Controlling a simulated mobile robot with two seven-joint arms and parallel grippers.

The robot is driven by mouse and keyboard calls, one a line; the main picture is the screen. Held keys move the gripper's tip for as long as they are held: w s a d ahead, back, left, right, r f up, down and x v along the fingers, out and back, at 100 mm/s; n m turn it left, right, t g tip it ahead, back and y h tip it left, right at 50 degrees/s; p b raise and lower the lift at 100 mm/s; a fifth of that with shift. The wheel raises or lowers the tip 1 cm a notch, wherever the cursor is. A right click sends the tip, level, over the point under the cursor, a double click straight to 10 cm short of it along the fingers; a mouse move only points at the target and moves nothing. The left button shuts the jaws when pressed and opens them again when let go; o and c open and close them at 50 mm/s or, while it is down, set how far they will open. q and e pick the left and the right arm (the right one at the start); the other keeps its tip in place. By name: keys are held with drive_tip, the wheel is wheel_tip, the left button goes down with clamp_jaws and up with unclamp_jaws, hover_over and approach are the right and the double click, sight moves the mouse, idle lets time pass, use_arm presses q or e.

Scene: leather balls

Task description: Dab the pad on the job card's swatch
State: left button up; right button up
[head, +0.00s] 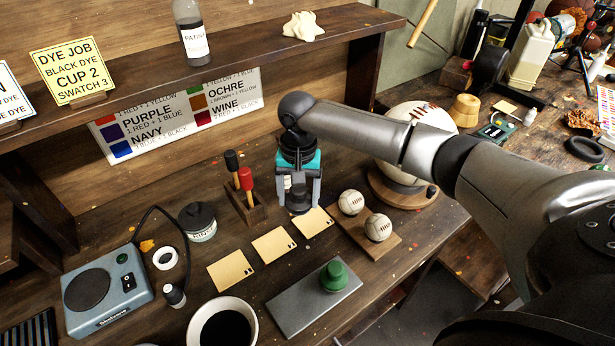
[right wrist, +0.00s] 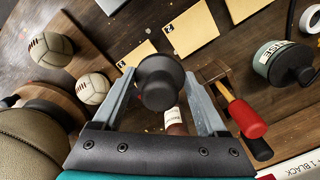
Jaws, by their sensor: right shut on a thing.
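The job card (head: 68,72) on the shelf reads dye job, black dye, cup 2, swatch 3. Three tan leather swatches (head: 231,270), (head: 273,245), (head: 312,222) lie in a slanting row on the bench; their small corner numbers are hard to read. My right gripper (head: 298,202) is shut on a dark round-knobbed pad (right wrist: 161,82), upright just behind and left of the rightmost swatch. The pad's underside is hidden, so I cannot tell whether it touches anything. A green-knobbed pad (head: 334,275) stands on a grey plate (head: 290,312). My left gripper is not in view.
A cup of black liquid (head: 198,335) stands at the front. A wooden block with two mallets (head: 256,214) is left of my gripper; a board with two white balls (head: 378,248) is right. A hot plate (head: 110,300), a tin (head: 201,230) and a large ball (head: 440,115) stand around.

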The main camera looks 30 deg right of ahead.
sight(311, 222)
drive_tip(key=d, duration=0.2)
drive_tip(key=f+p, duration=0.1)
drive_tip(key=shift+w+d+m, duration=0.25)
drive_tip(key=shift+d+m, duration=0.15)
drive_tip(key=f+b, duration=0.2)
drive_tip(key=b, duration=0.1)
drive_tip(key=f+b, duration=0.2)
drive_tip(key=b, duration=0.1)
drive_tip(key=f+b, duration=0.3)
drive_tip(key=shift+d, duration=0.35)
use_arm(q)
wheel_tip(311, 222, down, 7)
use_arm(e)
drive_tip(key=shift+r, duration=0.1)
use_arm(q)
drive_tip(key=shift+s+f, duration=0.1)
use_arm(e)
drive_tip(key=shift+f, duration=0.4)
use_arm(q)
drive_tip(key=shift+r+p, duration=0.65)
use_arm(e)
drive_tip(key=shift+f, duration=0.15)
idle(1.2)
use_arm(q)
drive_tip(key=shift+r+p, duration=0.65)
use_arm(e)
drive_tip(key=shift+s, duration=0.1)
idle(0.9)
